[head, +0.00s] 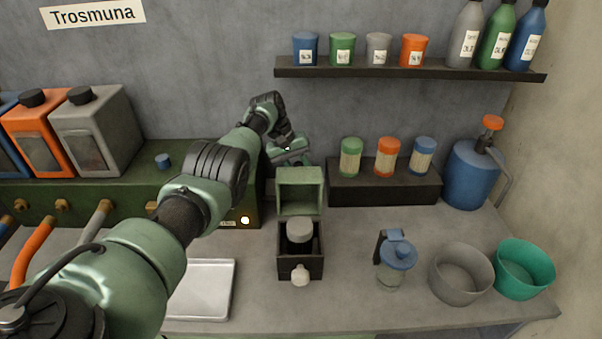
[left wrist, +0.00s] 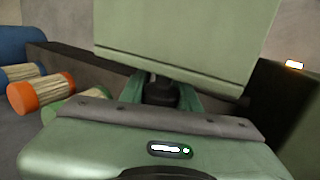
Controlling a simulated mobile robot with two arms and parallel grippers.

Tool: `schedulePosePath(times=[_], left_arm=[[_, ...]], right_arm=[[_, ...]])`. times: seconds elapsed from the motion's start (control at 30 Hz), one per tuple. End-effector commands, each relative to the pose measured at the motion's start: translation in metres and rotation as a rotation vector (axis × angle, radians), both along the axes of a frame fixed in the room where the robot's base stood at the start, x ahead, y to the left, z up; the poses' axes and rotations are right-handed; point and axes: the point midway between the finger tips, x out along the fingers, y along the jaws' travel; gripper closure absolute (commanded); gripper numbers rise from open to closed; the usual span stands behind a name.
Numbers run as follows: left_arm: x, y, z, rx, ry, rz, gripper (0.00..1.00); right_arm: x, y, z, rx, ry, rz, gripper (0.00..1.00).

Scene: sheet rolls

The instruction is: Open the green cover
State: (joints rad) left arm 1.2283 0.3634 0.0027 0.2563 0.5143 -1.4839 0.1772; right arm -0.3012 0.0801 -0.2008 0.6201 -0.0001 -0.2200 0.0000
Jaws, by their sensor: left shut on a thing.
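The green cover (head: 300,190) stands upright at the back edge of a small dark box (head: 288,265), so the box is open at the top. A pale grey roll or cylinder (head: 299,231) shows inside the box. My left gripper (head: 290,156) is behind the cover, and its fingertips are hidden in the head view. In the left wrist view the green cover (left wrist: 185,40) fills the top middle, and my left gripper (left wrist: 160,95) is shut at its lower edge, on a dark part of it. My right gripper is not in view.
A metal tray (head: 205,290) lies left of the box. A blue-lidded jar (head: 397,262), a grey bowl (head: 461,273) and a teal bowl (head: 524,268) stand to the right. A dark riser (head: 384,188) with several small jars stands behind, under a wall shelf (head: 411,68).

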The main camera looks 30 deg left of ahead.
Motion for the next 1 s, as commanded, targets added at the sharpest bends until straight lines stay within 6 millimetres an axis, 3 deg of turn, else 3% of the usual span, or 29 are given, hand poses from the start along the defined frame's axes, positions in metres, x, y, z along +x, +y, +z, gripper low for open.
schedulePosePath(times=[0.2, 0.23, 0.3, 0.57, 0.77, 1.0], left_arm=[[0.0, 0.0, 0.0, 0.001, 0.003, 0.001, 1.0], [0.0, 0.0, 0.0, 0.001, 0.003, 0.001, 0.62], [0.0, 0.0, 0.0, 0.0, 0.002, 0.0, 0.48], [-0.001, 0.001, 0.002, 0.0, 0.002, 0.0, 0.48], [-0.004, 0.011, 0.028, 0.002, -0.001, 0.002, 0.48], [-0.01, 0.025, 0.06, 0.001, -0.002, 0.002, 0.48]], right_arm=[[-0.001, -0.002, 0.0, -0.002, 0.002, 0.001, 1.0], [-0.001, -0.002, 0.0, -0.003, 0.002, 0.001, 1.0], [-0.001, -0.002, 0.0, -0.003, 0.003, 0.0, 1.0], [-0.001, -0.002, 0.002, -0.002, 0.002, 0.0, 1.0], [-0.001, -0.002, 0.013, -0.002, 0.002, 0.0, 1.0], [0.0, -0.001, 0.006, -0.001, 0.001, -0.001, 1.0]])
